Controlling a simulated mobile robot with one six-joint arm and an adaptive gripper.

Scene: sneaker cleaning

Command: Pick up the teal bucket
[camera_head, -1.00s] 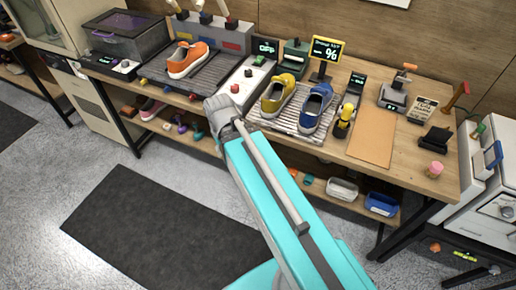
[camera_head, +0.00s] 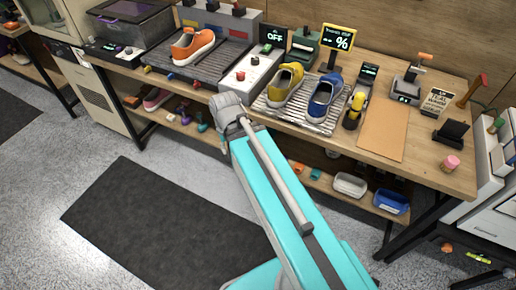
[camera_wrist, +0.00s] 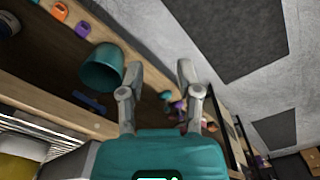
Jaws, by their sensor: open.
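The teal bucket (camera_wrist: 103,68) shows in the wrist view, on the lower shelf, just left of my gripper's left finger. In the head view I cannot make out the bucket or my gripper; my teal arm covers part of the bench front and shelf.
The workbench top (camera_head: 440,175) carries shoes and devices above the shelf. A white tub (camera_head: 350,185) and a blue tub (camera_head: 391,202) sit on the shelf at right. Small orange and purple items (camera_wrist: 82,29) lie near the bucket. A dark mat (camera_head: 150,225) covers open floor.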

